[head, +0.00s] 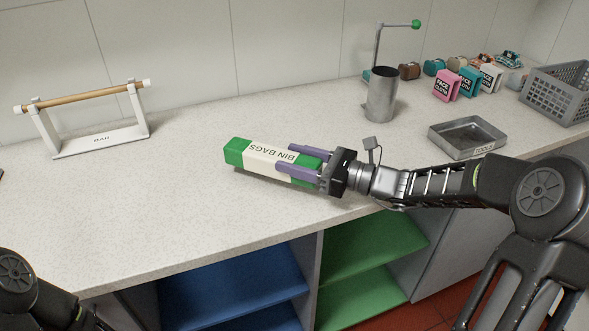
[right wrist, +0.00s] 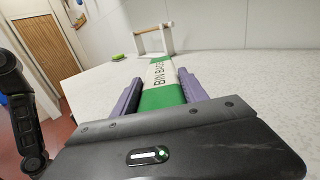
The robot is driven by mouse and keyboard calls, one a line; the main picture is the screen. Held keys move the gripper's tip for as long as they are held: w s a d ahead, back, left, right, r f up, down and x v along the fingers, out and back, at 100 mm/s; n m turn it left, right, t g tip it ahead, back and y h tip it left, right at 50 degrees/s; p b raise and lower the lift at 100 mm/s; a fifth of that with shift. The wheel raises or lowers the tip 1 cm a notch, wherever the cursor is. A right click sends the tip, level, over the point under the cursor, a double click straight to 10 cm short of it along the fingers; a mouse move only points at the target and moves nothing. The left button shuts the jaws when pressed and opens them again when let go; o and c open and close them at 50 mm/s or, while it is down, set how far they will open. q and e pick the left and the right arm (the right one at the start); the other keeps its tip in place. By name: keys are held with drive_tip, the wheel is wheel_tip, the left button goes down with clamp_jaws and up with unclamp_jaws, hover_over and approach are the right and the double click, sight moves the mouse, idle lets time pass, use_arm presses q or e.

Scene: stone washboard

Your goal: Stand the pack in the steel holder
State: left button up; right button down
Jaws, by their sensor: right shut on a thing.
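The pack is a long green and white box marked BIN BAGS (head: 262,155). It lies nearly level, just above or on the worktop; I cannot tell which. My right gripper (head: 302,160) is shut on its right end, with purple fingers along its sides. The pack also shows between the fingers in the right wrist view (right wrist: 160,80), pointing away from the palm. The steel holder (head: 381,97) is an upright open-topped cylinder at the back, right of the pack. My left arm shows at the lower left, but its gripper is out of view.
A white stand with a wooden bar (head: 95,142) is at the back left. A grey metal tray (head: 467,139) lies right of the holder, with a grey basket (head: 558,92) beyond it. A post with a green ball (head: 416,24) rises behind the holder. Face cloth packs (head: 447,85) stand along the wall.

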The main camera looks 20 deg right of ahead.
wheel_tip(320, 180, down, 3)
idle(0.3)
drive_tip(key=shift+f, duration=0.15)
drive_tip(key=c, duration=0.6)
unclamp_jaws()
drive_tip(key=shift+s+d, duration=0.1)
drive_tip(key=shift+d, duration=0.05)
drive_tip(key=v, duration=0.5)
drive_tip(key=b+v, duration=0.1)
drive_tip(key=v, duration=0.5)
drive_tip(key=shift+s+d+r, duration=0.2)
drive_tip(key=shift+s, duration=0.1)
